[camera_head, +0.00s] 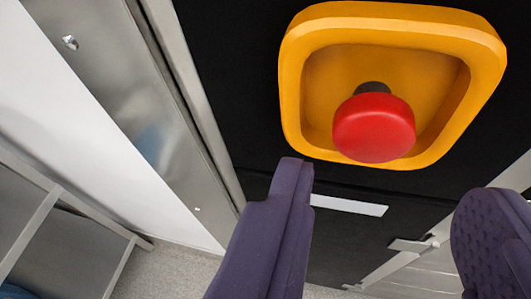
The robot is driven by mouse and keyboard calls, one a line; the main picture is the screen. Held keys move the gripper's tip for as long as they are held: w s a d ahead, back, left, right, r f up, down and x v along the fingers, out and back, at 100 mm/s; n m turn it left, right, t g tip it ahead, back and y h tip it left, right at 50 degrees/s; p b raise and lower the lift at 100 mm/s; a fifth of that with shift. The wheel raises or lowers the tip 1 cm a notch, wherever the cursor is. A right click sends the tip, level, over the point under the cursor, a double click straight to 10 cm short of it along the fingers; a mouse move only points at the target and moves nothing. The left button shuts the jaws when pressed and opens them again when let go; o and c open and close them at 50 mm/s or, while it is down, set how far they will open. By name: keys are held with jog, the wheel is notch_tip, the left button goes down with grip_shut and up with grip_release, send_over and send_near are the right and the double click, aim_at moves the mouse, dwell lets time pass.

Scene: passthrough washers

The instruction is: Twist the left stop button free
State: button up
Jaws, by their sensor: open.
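A red mushroom-shaped stop button (373,127) sits on a short dark stem inside a yellow square housing (292,75) with rounded corners. The housing is fixed to a black panel at the upper right of the view. My gripper (385,205) is open, with one purple finger at lower middle and the other at the right edge. In the picture the button lies above the gap between the fingertips.
A white label strip (348,205) is on the black panel below the housing. A metal latch or handle (412,244) is at lower right. A steel frame (110,85) and white wall run down the left. Speckled floor (170,272) shows at the bottom.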

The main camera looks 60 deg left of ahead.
aim_at(376, 137)
jog(key=b+x, duration=0.1)
jog(key=x, duration=0.5)
jog(key=shift+w+a+f+b, duration=0.1)
jog(key=shift+w+a+b, duration=0.15)
jog(key=shift+b, duration=0.15)
jog(key=shift+d, duration=0.1)
